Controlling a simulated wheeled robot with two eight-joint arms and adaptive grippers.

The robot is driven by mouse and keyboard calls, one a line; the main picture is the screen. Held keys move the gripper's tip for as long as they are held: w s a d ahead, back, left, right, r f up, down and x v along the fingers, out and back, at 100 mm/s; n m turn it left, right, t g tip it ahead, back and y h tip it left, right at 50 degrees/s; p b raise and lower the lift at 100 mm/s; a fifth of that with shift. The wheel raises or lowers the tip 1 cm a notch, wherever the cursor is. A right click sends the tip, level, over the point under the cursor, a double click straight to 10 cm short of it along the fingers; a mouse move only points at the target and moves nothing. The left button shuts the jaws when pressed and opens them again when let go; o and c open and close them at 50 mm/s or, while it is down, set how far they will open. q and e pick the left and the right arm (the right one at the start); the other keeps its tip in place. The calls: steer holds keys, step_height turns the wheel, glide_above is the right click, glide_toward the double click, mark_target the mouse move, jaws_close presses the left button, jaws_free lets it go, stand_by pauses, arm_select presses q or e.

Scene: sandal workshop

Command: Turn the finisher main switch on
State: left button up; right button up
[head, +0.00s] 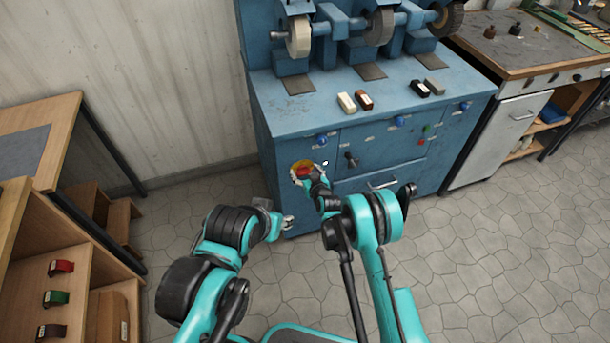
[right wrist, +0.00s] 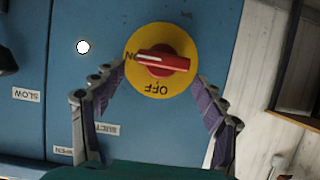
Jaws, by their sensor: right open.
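The finisher main switch (head: 300,165) is a red handle on a round yellow plate, low on the left of the blue cabinet's front. In the right wrist view its red handle (right wrist: 163,61) lies nearly level. Contact cannot be told. My left gripper (head: 286,222) hangs lower, left of it, apart from the switch; its jaw state is unclear.
The blue finisher cabinet (head: 290,110) carries grinding wheels (head: 300,36) and several small blocks on top. Blue knobs (head: 322,140), a black knob (head: 350,160) and a drawer handle (head: 382,184) are near the switch. A wooden shelf (head: 95,262) stands at left. Floor at right is clear.

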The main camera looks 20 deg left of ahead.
step_height(320, 180, up, 8)
stand_by(0.7)
